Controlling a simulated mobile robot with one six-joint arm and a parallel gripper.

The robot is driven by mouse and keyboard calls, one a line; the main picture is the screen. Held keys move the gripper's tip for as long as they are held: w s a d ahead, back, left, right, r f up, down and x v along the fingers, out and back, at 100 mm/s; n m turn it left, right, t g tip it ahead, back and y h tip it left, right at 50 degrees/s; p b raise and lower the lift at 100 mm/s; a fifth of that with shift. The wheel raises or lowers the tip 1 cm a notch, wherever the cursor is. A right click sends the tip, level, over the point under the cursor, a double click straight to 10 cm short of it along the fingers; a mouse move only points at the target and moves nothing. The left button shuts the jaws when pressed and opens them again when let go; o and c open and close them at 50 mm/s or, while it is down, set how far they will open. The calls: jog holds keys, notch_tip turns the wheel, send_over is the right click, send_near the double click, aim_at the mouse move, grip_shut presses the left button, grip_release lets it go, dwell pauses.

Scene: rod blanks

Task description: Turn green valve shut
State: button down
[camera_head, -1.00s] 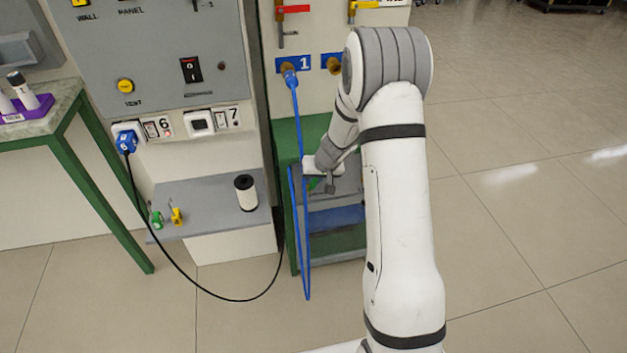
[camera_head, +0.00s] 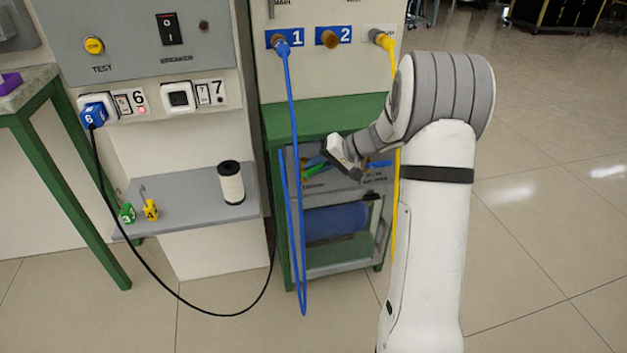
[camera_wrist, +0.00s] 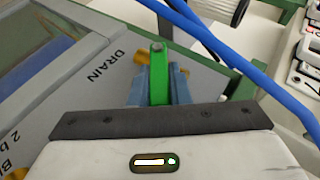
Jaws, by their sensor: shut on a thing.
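The green valve's lever (camera_wrist: 159,78) shows in the wrist view between the two blue fingertips of my gripper (camera_wrist: 159,88). My gripper is shut on it. Brass fittings (camera_wrist: 138,97) show beside the fingers, on a grey panel (camera_wrist: 105,75) lettered "DRAIN". The lever's base is hidden behind my gripper. In the head view the green lever (camera_head: 315,162) shows small, left of my gripper (camera_head: 330,168), above the grey cart. My gripper's body hides part of the panel there.
A blue hose (camera_head: 293,120) hangs from port 1 just left of my gripper, and crosses near the lever in the wrist view. A yellow hose (camera_head: 394,190) hangs behind my arm. A grey shelf (camera_head: 195,208) holds a white spool (camera_head: 231,183). Floor is clear at right.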

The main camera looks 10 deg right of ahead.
jog(key=shift+d+f+m+t+y+b, duration=0.15)
jog(key=shift+f+m+t+y+b, duration=0.2)
jog(key=shift+y+b, duration=0.75)
jog(key=shift+d+f+m+t+y+b, duration=0.15)
jog(key=shift+f+m+y+b, duration=0.3)
jog(key=shift+y+b, duration=0.7)
jog(key=shift+d+f+m+t+y+b, duration=0.1)
jog(key=shift+f+m+t+y+b, duration=0.25)
jog(key=shift+y+b, duration=0.75)
jog(key=shift+y, duration=0.25)
jog(key=c, duration=1.4)
grip_release()
jog(key=shift+o, duration=0.2)
